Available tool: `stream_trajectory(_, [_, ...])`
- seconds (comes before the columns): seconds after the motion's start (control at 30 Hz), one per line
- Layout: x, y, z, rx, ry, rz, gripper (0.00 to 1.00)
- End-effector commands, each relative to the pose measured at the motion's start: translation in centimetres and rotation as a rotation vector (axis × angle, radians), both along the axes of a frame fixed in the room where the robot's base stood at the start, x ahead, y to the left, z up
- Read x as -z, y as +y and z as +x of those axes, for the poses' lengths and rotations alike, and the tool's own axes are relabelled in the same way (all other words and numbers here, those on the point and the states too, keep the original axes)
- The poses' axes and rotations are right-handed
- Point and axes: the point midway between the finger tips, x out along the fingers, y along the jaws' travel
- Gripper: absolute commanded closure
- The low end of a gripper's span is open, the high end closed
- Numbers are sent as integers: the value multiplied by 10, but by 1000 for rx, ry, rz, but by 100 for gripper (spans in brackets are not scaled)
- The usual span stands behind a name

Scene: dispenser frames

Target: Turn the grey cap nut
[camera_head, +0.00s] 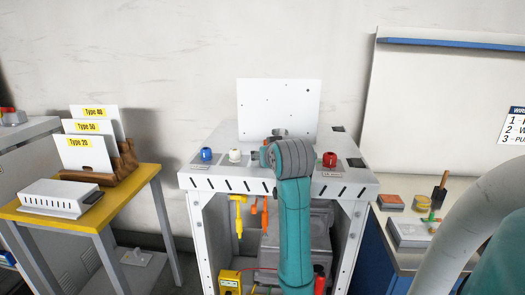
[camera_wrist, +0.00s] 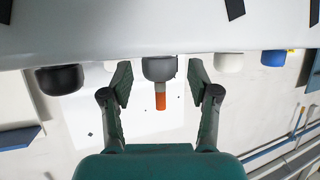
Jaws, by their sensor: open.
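The grey cap nut (camera_wrist: 158,68) shows in the wrist view, between the two fingers of my gripper (camera_wrist: 160,76). An orange piece (camera_wrist: 160,97) shows at its lower end in that view. The fingers are open, with a gap on each side of the nut; I see no contact. In the head view my arm hides the grey nut, and my gripper is mostly hidden behind my own wrist.
A black cap (camera_wrist: 60,79), a white cap (camera_wrist: 229,62) and a blue cap (camera_wrist: 273,58) stand beside it. A red cap (camera_head: 329,159) stands on the right of the workbench top (camera_head: 345,187). An upright white panel (camera_head: 278,105) stands behind.

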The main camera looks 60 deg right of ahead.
Motion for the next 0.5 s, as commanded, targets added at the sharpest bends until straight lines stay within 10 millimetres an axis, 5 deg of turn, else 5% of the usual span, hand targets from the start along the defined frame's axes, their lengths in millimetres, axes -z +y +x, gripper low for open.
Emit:
stream_trajectory(0.3, [1, 0, -1, 0, 0, 0, 39])
stream_trajectory(0.5, [1, 0, -1, 0, 0, 0, 87])
